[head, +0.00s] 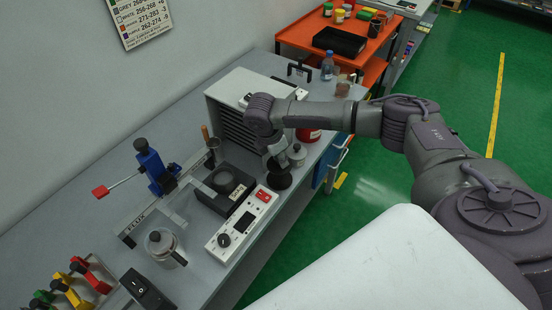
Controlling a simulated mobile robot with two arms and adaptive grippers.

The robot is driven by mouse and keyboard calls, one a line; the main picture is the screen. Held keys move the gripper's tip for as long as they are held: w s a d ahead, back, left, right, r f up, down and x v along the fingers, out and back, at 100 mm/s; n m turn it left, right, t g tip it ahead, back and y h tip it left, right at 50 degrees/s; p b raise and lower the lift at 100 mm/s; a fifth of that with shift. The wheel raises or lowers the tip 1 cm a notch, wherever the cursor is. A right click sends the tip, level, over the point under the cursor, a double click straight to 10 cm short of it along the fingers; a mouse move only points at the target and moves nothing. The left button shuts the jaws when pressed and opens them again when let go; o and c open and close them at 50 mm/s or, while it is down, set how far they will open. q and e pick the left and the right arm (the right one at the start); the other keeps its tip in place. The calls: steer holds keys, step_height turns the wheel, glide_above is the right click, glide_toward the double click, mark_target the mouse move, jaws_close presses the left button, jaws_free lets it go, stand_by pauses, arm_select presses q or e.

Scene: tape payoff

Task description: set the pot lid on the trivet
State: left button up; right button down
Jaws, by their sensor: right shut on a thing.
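My right gripper (278,158) reaches down over the bench from the right and is shut. A dark round piece (278,178) shows directly below its fingers; I take it for the pot lid, partly hidden by the gripper. Whether it touches the bench, I cannot tell. I cannot make out the trivet with certainty; it may be hidden under the gripper or the dark piece. My left gripper is not in view.
A white control box (242,221) lies in front of the black block. A small metal can (297,153) stands close right of the gripper, with a red container (308,135) behind. A metal jar (163,243) and a blue clamp stand (154,168) are on the left. A grey ribbed box (240,100) stands behind.

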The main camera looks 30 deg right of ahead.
steer(key=shift+f+b, duration=2.15)
steer(key=shift+b, duration=0.35)
steer(key=shift+f, duration=0.9)
steer(key=shift+p, duration=0.3)
steer(key=shift+f, duration=0.35)
steer(key=shift+c, duration=1.6)
jaws_free()
step_height(320, 180, up, 7)
steer(key=p, duration=0.8)
steer(key=shift+r, duration=0.1)
